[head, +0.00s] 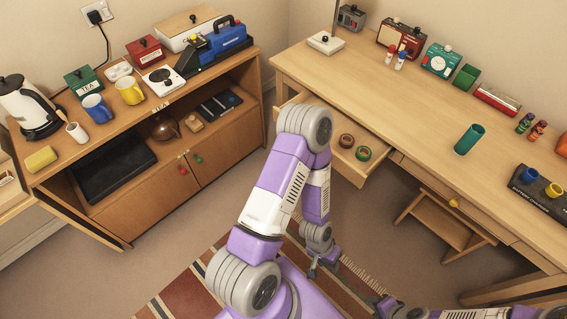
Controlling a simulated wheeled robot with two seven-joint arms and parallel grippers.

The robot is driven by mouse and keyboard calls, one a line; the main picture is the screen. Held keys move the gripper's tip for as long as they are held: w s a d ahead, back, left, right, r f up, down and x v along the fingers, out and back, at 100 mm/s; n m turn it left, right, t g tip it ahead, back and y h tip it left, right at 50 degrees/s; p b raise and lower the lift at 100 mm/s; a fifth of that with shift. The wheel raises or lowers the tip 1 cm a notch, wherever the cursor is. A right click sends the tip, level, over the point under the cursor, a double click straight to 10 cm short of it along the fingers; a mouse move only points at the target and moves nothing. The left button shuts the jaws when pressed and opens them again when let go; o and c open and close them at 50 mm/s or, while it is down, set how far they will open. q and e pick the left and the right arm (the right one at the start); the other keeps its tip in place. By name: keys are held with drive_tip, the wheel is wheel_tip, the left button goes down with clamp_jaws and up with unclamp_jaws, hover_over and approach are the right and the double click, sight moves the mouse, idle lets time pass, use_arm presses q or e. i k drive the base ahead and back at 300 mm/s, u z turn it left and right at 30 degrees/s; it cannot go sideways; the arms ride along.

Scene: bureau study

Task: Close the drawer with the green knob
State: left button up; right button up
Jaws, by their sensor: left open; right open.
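A desk drawer (350,172) stands pulled out under the left part of the wooden desk (400,110). A brown ring-shaped item (346,141) and a green one (363,153) lie inside it. My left arm covers much of the drawer's front, and I see no knob on it. Another desk drawer, further right, is shut and has a yellow knob (453,203). My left gripper (322,269) is open and empty, low in front of the desk and below the open drawer. My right gripper (384,304) is open at the bottom edge, apart from the desk.
The sideboard at left has cabinet doors with a red knob (183,170) and a green knob (198,159). A wooden stool (440,225) stands under the desk. A striped rug (190,290) lies on the floor. Carpet between sideboard and desk is clear.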

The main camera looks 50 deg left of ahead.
sight(345, 161)
drive_tip(key=u, duration=0.9)
drive_tip(key=i, duration=0.8)
drive_tip(key=u, duration=0.55)
drive_tip(key=k, duration=0.65)
drive_tip(key=u, duration=0.55)
drive_tip(key=i, duration=1.05)
drive_tip(key=z, duration=0.25)
